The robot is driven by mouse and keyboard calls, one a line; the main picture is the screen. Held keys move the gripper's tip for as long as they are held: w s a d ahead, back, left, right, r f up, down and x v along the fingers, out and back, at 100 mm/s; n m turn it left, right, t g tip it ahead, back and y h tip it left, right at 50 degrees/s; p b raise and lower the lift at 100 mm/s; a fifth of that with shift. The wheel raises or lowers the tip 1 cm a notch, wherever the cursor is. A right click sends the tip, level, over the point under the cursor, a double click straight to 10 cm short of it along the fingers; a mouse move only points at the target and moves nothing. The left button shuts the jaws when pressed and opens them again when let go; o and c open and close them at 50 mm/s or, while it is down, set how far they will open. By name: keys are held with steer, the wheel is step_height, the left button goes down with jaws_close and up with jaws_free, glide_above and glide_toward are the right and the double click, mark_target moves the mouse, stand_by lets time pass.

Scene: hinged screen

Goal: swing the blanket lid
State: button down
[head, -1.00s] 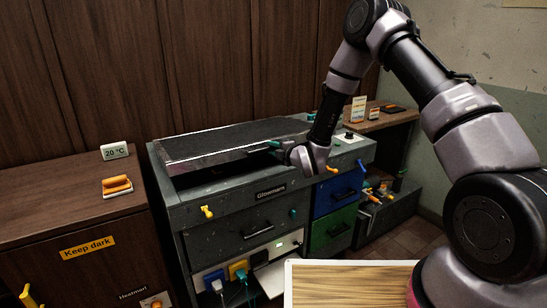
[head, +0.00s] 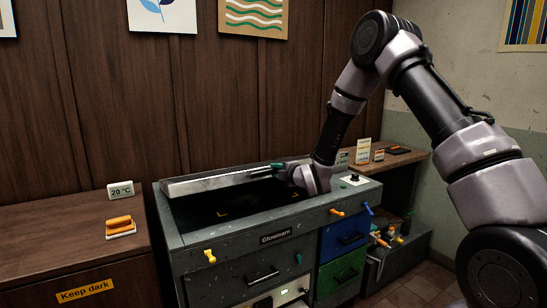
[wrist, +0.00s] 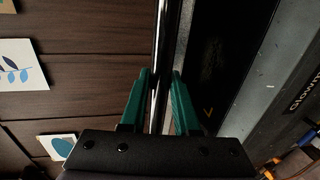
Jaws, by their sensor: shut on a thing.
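The blanket lid (head: 215,183) of the dark grey Glowmarn unit (head: 230,240) is partly raised, with a dark opening (head: 240,210) beneath it. My gripper (head: 279,168) is at the lid's right part, its green fingers on the rim. In the wrist view the lid (wrist: 161,50) shows as a thin bright-edged strip running between the two green fingers of my gripper (wrist: 162,78). The fingers are closed on it. Small yellow corner marks show on the dark bed inside. The lid's hinge is not clearly seen.
A wooden cabinet (head: 60,235) with an orange-handled item (head: 120,226) and a 20 °C display (head: 121,191) stands on the left. A shelf with small cards (head: 362,150) is at the right. A panelled wall rises behind.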

steer(key=w+a+r, duration=0.4)
steer(key=w+r, duration=0.2)
steer(key=r, duration=0.3)
steer(key=w+a+r, duration=0.4)
steer(key=w+r, duration=0.2)
steer(key=r, duration=0.4)
steer(key=w+a+r, duration=0.4)
steer(key=w+r, duration=0.1)
steer(key=r, duration=0.4)
steer(key=shift+w+r, duration=0.25)
steer(key=shift+w, duration=0.15)
steer(key=c, duration=0.6)
jaws_free()
steer(key=shift+a+r, duration=0.15)
steer(key=shift+o, duration=0.2)
